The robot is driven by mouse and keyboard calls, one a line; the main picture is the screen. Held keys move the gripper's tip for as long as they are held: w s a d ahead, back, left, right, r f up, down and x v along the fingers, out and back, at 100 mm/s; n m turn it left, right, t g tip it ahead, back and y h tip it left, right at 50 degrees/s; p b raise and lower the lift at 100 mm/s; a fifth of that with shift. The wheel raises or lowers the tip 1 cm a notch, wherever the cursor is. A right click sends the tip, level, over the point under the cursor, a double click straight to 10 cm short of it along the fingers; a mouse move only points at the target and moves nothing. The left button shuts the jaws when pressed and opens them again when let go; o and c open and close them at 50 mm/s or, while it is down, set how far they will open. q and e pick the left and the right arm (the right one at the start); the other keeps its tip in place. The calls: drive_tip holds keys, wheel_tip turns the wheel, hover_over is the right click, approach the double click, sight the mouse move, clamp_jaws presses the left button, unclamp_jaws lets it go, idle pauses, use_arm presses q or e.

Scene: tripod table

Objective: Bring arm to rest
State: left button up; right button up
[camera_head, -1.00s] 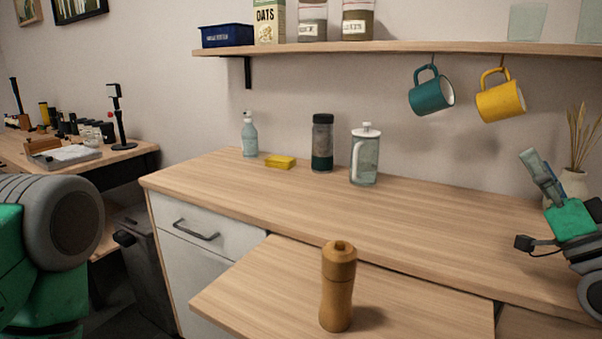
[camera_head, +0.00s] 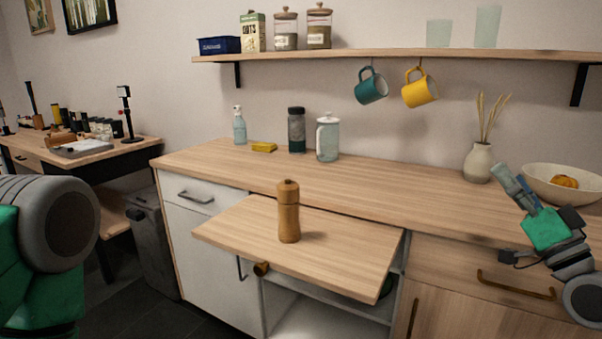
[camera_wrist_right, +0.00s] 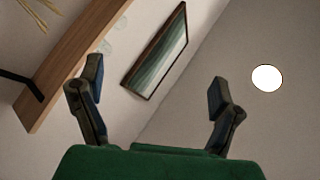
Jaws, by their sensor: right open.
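My right gripper (camera_head: 514,188) is at the right of the head view, raised in front of the counter and pointing up and to the left. In the right wrist view its two fingers (camera_wrist_right: 157,92) stand wide apart with nothing between them. Behind them that view shows wall, shelf underside and ceiling. At the left edge of the head view a green and grey part of my left arm shows; its gripper is out of view. A wooden pepper mill (camera_head: 288,212) stands upright on the pull-out board (camera_head: 340,258), apart from my right gripper.
Two mugs hang under the shelf (camera_head: 400,55). The counter's middle is clear.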

drive_tip(key=w+a+f+n+g+p, duration=0.1)
drive_tip(key=a+f+g, duration=0.6)
drive_tip(key=f, duration=0.4)
drive_tip(key=s+a+f+g+h+p, duration=0.1)
drive_tip(key=s+a+f+g, duration=0.15)
drive_tip(key=f, duration=0.45)
drive_tip(key=s+a+f+n+g, duration=0.1)
drive_tip(key=s+a+f+g, duration=0.1)
drive_tip(key=s+f, duration=0.3)
drive_tip(key=s+a+f+g+h+p, duration=0.1)
drive_tip(key=s+a+f+g, duration=0.15)
drive_tip(key=f, duration=0.55)
use_arm(q)
drive_tip(key=r, duration=0.1)
drive_tip(key=r+p, duration=0.1)
drive_tip(key=r, duration=0.2)
drive_tip(key=shift+w+a, duration=0.15)
drive_tip(key=shift+a, duration=0.1)
use_arm(e)
drive_tip(key=s+d+f+g+h, duration=0.1)
drive_tip(key=s+f+g, duration=0.2)
drive_tip(key=s, duration=0.5)
drive_tip(key=s+d+f+n+g+h, duration=0.1)
drive_tip(key=s+f+g, duration=0.2)
drive_tip(key=s, duration=0.5)
drive_tip(key=s+d+f+g+h, duration=0.1)
drive_tip(key=s+f+g+h, duration=0.1)
drive_tip(key=s+f, duration=0.3)
drive_tip(key=s+g, duration=0.1)
drive_tip(key=s, duration=0.2)
